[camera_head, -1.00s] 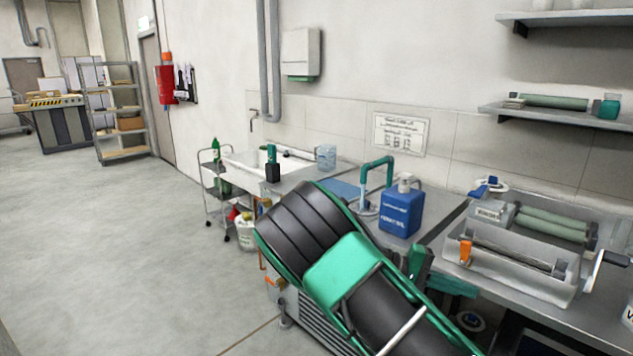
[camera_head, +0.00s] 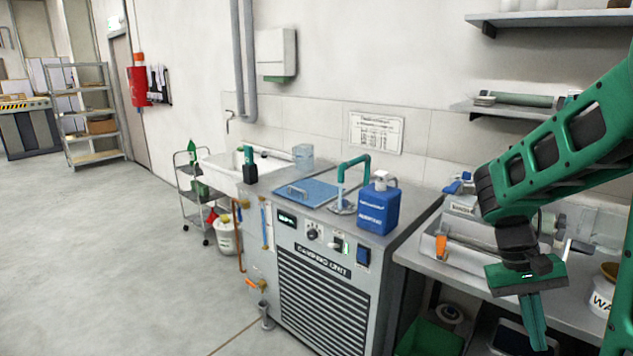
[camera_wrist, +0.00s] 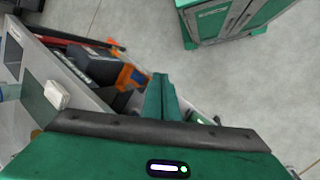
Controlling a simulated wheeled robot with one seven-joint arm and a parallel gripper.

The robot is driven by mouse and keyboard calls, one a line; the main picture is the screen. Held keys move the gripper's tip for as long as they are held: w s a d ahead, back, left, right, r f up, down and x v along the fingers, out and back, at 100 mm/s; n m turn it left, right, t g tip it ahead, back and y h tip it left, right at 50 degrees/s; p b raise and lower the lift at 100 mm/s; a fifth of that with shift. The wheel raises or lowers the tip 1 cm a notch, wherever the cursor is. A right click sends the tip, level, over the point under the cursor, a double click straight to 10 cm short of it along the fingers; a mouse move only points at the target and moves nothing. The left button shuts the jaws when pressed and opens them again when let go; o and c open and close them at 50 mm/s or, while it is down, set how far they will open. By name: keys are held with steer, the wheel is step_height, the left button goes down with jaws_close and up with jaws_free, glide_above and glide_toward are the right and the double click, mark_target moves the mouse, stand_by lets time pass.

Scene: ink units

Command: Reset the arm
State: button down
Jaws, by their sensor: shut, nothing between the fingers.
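My gripper (camera_head: 533,318) shows at the right of the head view, pointing down in front of the right-hand bench. Its green fingers are together with nothing between them. My green and black arm comes in from the right edge and bends down to it. In the wrist view the shut fingers (camera_wrist: 161,98) stand at the middle, over the bench edge and the floor. The arm partly hides the grey roller machine (camera_head: 450,235) on the bench.
A grey unit (camera_head: 325,310) with a blue jug (camera_head: 378,208) and a green tap (camera_head: 355,162) stands left of my gripper. A wall shelf (camera_head: 470,108) is above the bench. A white bucket (camera_head: 603,290) sits at the bench's right. Open floor (camera_head: 110,260) lies left.

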steer(key=s+a+r+m+t+y, duration=0.1)
steer(key=s+a+r+t+y, duration=0.2)
steer(key=s, duration=0.7)
steer(key=shift+s+a+r+m+t, duration=0.3)
steer(key=shift+s+a+r+t, duration=0.1)
steer(key=shift+a, duration=0.15)
steer(key=c, duration=2.5)
jaws_free()
steer(key=shift+s+a, duration=0.1)
steer(key=shift+s, duration=0.1)
steer(key=o, duration=0.9)
steer(key=shift+s+a, duration=0.1)
steer(key=shift+c, duration=0.8)
